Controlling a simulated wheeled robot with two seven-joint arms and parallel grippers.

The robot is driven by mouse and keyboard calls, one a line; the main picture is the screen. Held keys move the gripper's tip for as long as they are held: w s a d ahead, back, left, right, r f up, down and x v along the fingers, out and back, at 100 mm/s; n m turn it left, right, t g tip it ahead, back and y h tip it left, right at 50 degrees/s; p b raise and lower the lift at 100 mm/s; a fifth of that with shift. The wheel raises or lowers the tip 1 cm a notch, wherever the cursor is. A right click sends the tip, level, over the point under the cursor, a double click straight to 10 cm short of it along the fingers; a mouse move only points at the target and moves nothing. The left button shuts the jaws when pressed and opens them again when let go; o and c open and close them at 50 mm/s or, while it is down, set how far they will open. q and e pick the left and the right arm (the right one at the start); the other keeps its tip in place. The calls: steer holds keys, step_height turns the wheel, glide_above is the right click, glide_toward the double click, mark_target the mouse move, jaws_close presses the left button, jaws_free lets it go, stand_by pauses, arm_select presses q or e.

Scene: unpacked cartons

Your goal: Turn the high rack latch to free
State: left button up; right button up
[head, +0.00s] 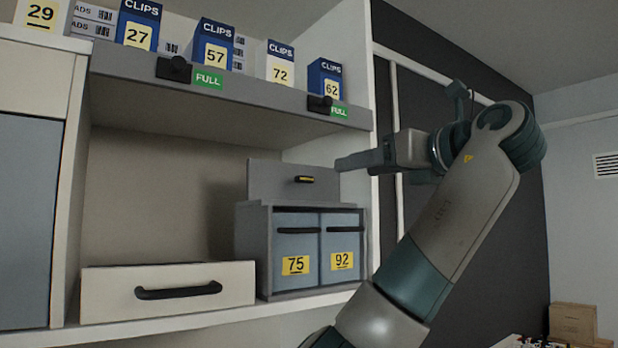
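The upper shelf's grey front edge (250,90) carries two black knobs, one at the left (174,69) and one at the right (320,104), each beside a green FULL label. A small black and yellow bar (304,179) sits on a grey panel above the grey two-door unit (253,235). I cannot tell which of these is the high rack latch. My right gripper (345,163) points left, below the right knob and to the right of the black and yellow bar, apparently touching neither. Its fingers are seen side-on, so their opening is hidden. My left gripper is out of view.
Blue and white CLIPS boxes (214,45) stand on the upper shelf. A white drawer front (168,292) with a black handle is at the lower left. A white upright post (370,215) stands close to my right gripper. The recess above the drawer front is empty.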

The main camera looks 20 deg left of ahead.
mark_target(307, 177)
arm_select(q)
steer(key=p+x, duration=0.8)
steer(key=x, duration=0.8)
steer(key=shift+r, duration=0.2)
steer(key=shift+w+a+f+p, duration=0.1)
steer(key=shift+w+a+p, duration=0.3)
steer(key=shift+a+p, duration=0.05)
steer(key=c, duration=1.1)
